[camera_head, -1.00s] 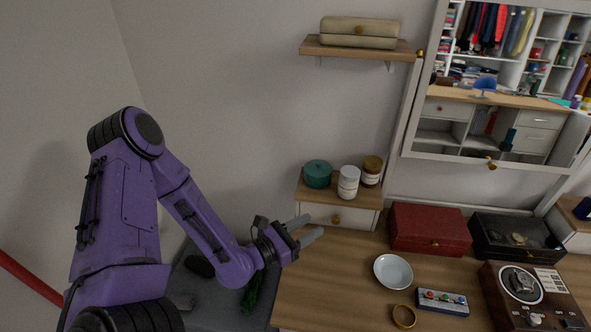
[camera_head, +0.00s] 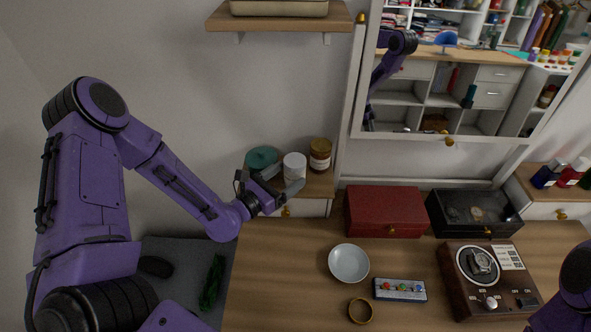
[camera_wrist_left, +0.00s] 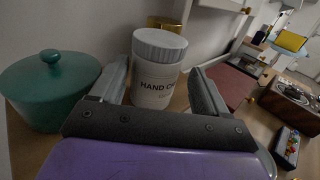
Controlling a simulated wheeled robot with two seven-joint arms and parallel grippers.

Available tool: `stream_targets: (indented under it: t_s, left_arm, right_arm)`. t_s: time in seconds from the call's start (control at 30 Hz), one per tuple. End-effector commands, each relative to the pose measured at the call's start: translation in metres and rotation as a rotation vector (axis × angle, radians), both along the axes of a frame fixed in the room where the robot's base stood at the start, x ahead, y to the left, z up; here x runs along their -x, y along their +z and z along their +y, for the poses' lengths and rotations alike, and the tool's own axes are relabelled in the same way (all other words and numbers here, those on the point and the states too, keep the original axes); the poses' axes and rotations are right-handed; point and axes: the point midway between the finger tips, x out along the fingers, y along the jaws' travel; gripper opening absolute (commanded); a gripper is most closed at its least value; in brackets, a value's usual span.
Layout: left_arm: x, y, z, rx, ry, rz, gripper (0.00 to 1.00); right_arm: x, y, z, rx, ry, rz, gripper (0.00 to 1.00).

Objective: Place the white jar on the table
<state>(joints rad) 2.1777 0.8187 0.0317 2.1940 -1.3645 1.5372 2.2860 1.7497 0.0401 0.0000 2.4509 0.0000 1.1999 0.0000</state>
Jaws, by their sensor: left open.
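The white jar (camera_head: 294,162) with a grey lid stands upright on the small drawer unit at the back of the table (camera_head: 290,255). In the left wrist view the jar (camera_wrist_left: 154,82) shows a "HAND C..." label. My left gripper (camera_head: 288,177) is open in front of the jar. In the left wrist view its fingers (camera_wrist_left: 157,75) point at the jar, one on each side of it; I cannot tell whether they touch it. The jar's lower part is partly hidden by the gripper. My right gripper is not in view; only a piece of my right arm shows at lower right.
A teal lidded pot (camera_head: 262,158) stands left of the jar, a brown jar (camera_head: 320,155) right of it. Bare wood is left of the bowl.

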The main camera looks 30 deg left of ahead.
Motion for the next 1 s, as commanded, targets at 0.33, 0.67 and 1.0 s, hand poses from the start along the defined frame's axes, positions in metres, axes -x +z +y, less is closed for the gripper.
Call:
stream_targets:
  t_s: [0.33,0.67,1.0]
  left_arm:
    - [-0.053,0.004,-0.013,-0.001,-0.001,0.004,0.75]
    - [-0.056,0.003,-0.014,0.001,0.0,0.003,0.46]
    - [-0.056,0.004,-0.013,0.0,0.0,0.003,0.18]
  right_arm:
    - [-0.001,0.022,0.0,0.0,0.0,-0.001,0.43]
    - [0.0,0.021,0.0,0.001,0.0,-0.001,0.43]
    - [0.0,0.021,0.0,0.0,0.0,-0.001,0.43]
